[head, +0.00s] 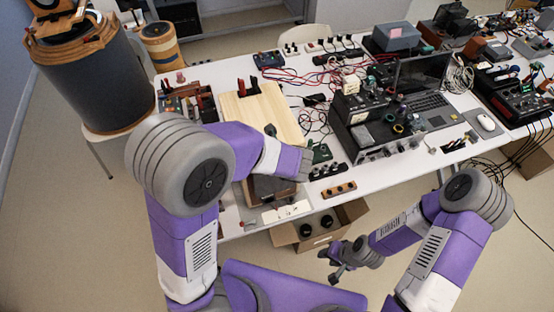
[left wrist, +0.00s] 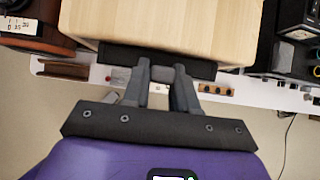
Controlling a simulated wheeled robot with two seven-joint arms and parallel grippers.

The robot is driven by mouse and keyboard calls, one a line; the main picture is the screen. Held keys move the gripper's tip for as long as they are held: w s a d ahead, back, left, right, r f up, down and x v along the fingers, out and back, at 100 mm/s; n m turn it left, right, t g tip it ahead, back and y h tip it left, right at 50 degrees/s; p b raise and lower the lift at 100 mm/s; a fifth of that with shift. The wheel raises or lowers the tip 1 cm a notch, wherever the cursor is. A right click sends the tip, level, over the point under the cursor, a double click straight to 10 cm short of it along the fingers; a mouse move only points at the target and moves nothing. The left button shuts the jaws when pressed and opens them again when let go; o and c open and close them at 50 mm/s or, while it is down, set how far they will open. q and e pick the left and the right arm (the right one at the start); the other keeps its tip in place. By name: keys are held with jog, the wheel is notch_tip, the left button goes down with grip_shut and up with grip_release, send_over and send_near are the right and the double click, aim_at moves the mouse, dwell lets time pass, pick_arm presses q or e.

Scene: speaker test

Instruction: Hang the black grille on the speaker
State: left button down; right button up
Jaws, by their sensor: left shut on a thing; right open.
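The speaker is a pale wooden box (left wrist: 165,22) at the top of the left wrist view; its pale top (head: 258,112) shows in the head view on the white table. The black grille (left wrist: 118,55) shows edge-on in the left wrist view as a dark strip along the speaker's near side. My left gripper (left wrist: 161,69) is shut on the middle of its edge. I cannot tell whether the grille touches the speaker. My right gripper (head: 337,262) is open and empty, low in front of the table.
An open cardboard box (head: 286,236) with black round things stands below the table's front edge. Electronic gear (head: 385,130) and a laptop (head: 425,85) stand right of the speaker, with loose cables between. A large dark drum (head: 98,85) stands at the left.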

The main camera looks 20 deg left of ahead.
pick_arm(q)
jog(key=shift+f+b, duration=0.45)
dwell(0.5)
jog(key=c, duration=0.8)
grip_release()
jog(key=p+v, duration=0.2)
jog(key=v, duration=0.6)
jog(key=s+f+n+g+h+b, duration=0.1)
jog(key=s+f+n+b, duration=0.3)
jog(key=f+n, duration=0.6)
jog(key=s+f+n+g+h+b, duration=0.2)
jog(key=s+f+n+h+b, duration=0.2)
jog(key=f+n, duration=0.7)
jog(key=s+f+n+g+h+b, duration=0.2)
jog(key=f+n, duration=0.9)
jog(key=f, duration=1)
jog(key=s+h+b, duration=0.1)
jog(key=s+b, duration=0.1)
jog(key=b, duration=0.1)
jog(key=shift+s+f, duration=0.3)
jog(key=shift+s, duration=0.05)
